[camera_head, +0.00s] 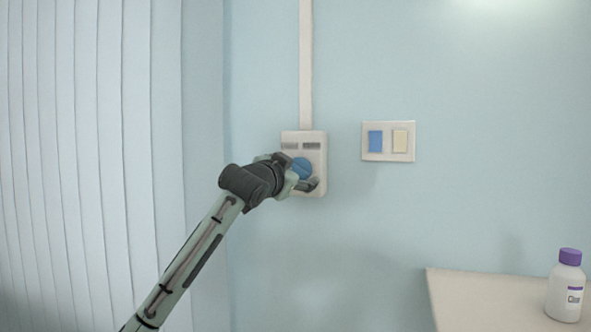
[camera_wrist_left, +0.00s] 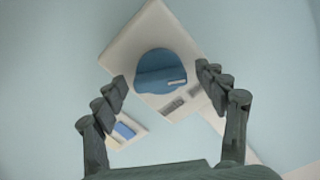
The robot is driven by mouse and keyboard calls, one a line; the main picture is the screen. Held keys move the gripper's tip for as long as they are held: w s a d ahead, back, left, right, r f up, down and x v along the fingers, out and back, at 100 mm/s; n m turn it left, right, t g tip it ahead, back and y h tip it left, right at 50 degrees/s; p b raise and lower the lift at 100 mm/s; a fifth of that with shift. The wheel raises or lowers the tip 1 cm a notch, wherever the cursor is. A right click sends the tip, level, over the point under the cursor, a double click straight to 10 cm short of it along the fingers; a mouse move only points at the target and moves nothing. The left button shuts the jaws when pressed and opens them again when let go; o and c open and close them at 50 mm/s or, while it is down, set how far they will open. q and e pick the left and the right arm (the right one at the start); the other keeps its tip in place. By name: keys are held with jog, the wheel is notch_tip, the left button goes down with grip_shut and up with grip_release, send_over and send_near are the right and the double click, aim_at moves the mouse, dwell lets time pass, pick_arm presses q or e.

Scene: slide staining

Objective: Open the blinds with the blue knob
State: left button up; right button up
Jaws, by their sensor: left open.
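The blue knob (camera_head: 302,168) sits on a pale wall box (camera_head: 318,141) with two grey labels above it. My left gripper (camera_head: 297,171) is at the box, in front of the knob, and partly covers it. In the left wrist view the knob (camera_wrist_left: 160,72) lies between the two spread fingers (camera_wrist_left: 162,80), with a gap visible on each side. The gripper is open and holds nothing. A white mark shows on the knob's face. The vertical blinds (camera_head: 85,150) hang at the left as pale slats, side by side and closed. My right gripper is not in view.
A switch plate (camera_head: 388,157) with one blue and one cream rocker is on the wall right of the box. A conduit (camera_head: 306,65) runs up from the box. A table (camera_head: 470,296) at lower right bears a purple-capped bottle (camera_head: 565,290).

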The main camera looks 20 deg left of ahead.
pick_arm(q)
jog(key=shift+w, duration=0.25)
jog(key=shift+c, duration=0.2)
jog(key=c, duration=1.1)
